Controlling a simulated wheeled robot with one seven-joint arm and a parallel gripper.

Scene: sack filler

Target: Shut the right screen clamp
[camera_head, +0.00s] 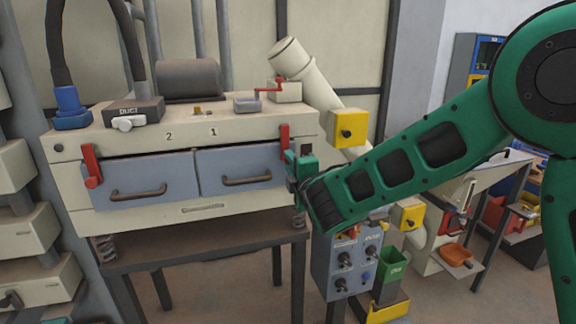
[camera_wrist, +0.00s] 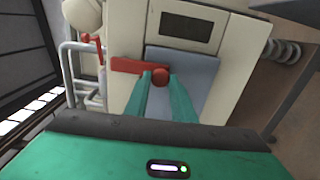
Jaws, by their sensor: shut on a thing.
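The right screen clamp (camera_head: 285,136) is a red lever at the front right corner of the cream sifter box, upright in the head view. In the wrist view the red clamp (camera_wrist: 127,65) lies across the picture, with its round knob between my green fingertips. My gripper (camera_wrist: 158,78) is shut on that knob. In the head view my gripper (camera_head: 297,164) is at the clamp's lower end and hides part of it. The right drawer (camera_head: 240,168), blue-grey and marked 1, sits beside the clamp, its front in its opening.
A left drawer (camera_head: 150,180) marked 2 has its own red clamp (camera_head: 91,165). A red-handled crank (camera_head: 270,88) stands on top. A control box (camera_head: 345,262) and yellow boxes (camera_head: 347,129) are close to my arm.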

